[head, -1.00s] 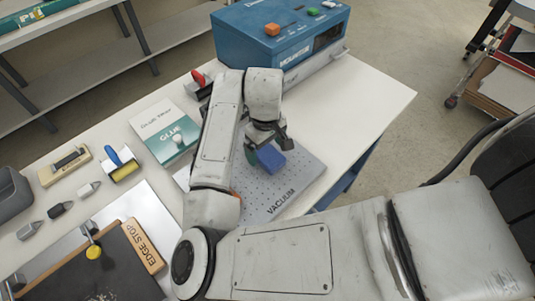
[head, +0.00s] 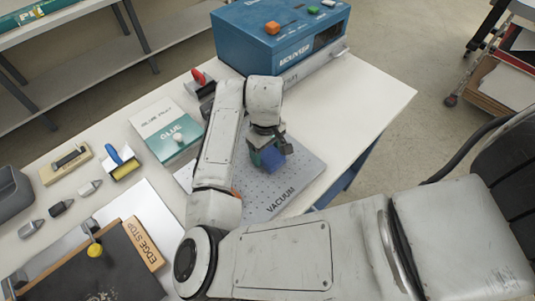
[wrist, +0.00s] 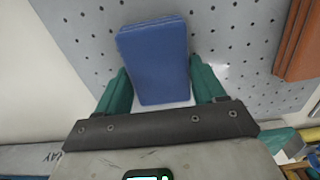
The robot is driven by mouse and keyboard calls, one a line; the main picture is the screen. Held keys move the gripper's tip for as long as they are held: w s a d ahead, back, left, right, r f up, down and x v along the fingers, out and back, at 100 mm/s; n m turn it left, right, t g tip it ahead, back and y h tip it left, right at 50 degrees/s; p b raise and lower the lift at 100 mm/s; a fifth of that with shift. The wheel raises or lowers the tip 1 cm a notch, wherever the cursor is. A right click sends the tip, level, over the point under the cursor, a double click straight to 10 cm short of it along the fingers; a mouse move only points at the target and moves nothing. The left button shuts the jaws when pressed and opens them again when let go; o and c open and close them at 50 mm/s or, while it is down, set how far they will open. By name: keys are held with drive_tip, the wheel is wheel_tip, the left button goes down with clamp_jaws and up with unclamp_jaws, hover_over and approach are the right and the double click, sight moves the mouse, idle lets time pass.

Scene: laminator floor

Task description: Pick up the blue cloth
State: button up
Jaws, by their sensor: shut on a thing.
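The blue cloth (head: 273,161) is a folded, block-like pad over the grey perforated vacuum plate (head: 297,184). My gripper (head: 266,153) is shut on it from above. In the wrist view the cloth (wrist: 156,62) sits between the two green fingers of my gripper (wrist: 162,84), its far end reaching beyond the fingertips. The perforated plate (wrist: 85,48) spreads behind it. I cannot tell whether the cloth touches the plate or hangs just above it.
A blue mounter machine (head: 275,35) stands behind the plate. The white tabletop (head: 360,95) is clear at right. An orange-brown block (wrist: 300,40) is at right in the wrist view.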

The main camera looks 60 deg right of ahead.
drive_tip(key=shift+c, duration=0.3)
drive_tip(key=shift+r+b, duration=0.3)
drive_tip(key=shift+r, duration=0.3)
drive_tip(key=shift+c, duration=0.7)
drive_tip(key=s+r, duration=0.1)
drive_tip(key=r, duration=0.1)
drive_tip(key=s+r, duration=0.2)
drive_tip(key=r, duration=0.1)
drive_tip(key=s+r, duration=0.2)
drive_tip(key=r, duration=0.1)
drive_tip(key=shift+s+r+b, duration=0.15)
drive_tip(key=shift+s+b, duration=0.1)
drive_tip(key=shift+b, duration=0.1)
drive_tip(key=s+r, duration=0.3)
drive_tip(key=s, duration=0.5)
drive_tip(key=shift+s+r+p, duration=0.25)
drive_tip(key=shift+s+p, duration=0.05)
drive_tip(key=shift+p, duration=0.15)
drive_tip(key=shift+a, duration=0.1)
drive_tip(key=o, duration=0.6)
drive_tip(key=c, duration=0.4)
drive_tip(key=shift+w, duration=0.1)
